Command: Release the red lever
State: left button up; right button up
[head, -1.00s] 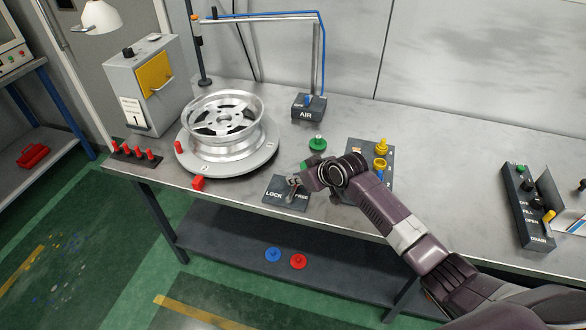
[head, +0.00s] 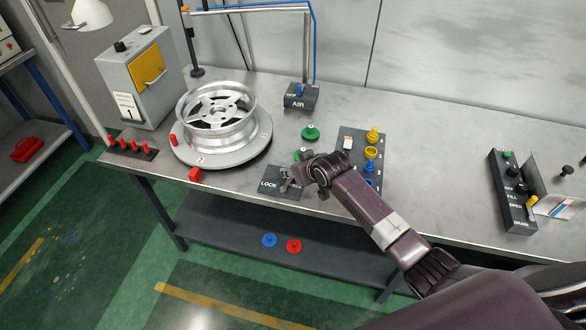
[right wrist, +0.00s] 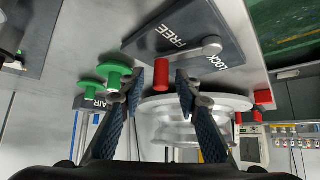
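The red lever's red grip (right wrist: 162,72) stands beside the dark LOCK/FREE plate in the right wrist view. A grey arm (right wrist: 195,52) runs from it to a round grey pivot on the plate. My right gripper (right wrist: 160,82) is open, with one finger on each side of the red grip and gaps visible on both sides. In the head view, the LOCK/FREE plate (head: 272,183) lies at the table's front edge; my right gripper (head: 292,172) hides much of the lever. My left gripper is not in view.
A silver wheel (head: 215,108) sits on a round turntable (head: 190,152) left of the plate. A red block (head: 195,174), a green knob (head: 310,132) and a panel with yellow and blue parts (head: 350,145) are nearby.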

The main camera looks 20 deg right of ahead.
jog(key=v, duration=1.2)
jog(key=shift+s, duration=0.1)
dwell(0.4)
